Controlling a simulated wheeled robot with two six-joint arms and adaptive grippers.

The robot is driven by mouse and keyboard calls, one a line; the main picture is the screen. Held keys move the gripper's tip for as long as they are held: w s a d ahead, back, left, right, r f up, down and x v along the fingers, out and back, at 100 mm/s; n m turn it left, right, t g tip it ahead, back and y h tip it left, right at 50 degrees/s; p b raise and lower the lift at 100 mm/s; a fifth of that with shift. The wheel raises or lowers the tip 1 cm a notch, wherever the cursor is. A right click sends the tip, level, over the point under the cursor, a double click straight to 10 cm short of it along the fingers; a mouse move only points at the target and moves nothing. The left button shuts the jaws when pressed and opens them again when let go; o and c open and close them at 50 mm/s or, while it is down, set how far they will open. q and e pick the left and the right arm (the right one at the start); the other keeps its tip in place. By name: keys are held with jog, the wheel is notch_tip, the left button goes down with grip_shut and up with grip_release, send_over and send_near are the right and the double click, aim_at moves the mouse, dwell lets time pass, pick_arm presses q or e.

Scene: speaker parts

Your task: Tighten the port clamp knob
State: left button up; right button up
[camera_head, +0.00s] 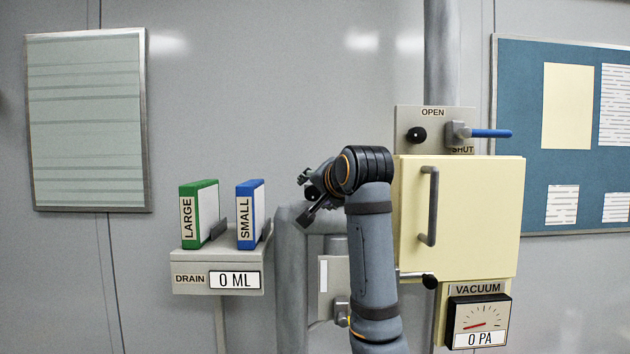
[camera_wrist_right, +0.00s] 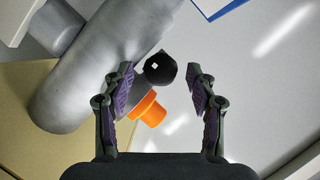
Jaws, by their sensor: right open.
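A round black knob (camera_wrist_right: 160,68) with a small white square mark shows in the right wrist view, beside a grey pipe (camera_wrist_right: 88,75). An orange stepped part (camera_wrist_right: 148,108) lies close below it in that view. My right gripper (camera_wrist_right: 160,78) is open, with one finger on each side of the knob and no clear contact. In the head view my right gripper (camera_head: 310,192) is in front of the grey pipe (camera_head: 292,260), left of the cream cabinet. The knob cannot be made out there. My left gripper is not in view.
The cream cabinet (camera_head: 476,220) with a grey handle stands right of my arm. Above it is a valve with a blue lever (camera_head: 490,133); below is a vacuum gauge (camera_head: 478,322). A drain shelf (camera_head: 215,273) with green and blue binders is to the left.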

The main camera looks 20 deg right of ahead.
jog(key=shift+w+f, duration=0.1)
jog(key=shift+w, duration=0.3)
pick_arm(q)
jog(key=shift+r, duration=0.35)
pick_arm(e)
jog(key=shift+c, duration=0.5)
jog(key=c, duration=1.1)
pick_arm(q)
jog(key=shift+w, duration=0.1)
pick_arm(e)
jog(key=shift+o, duration=0.2)
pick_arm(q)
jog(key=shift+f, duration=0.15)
pick_arm(e)
jog(key=shift+f, duration=0.1)
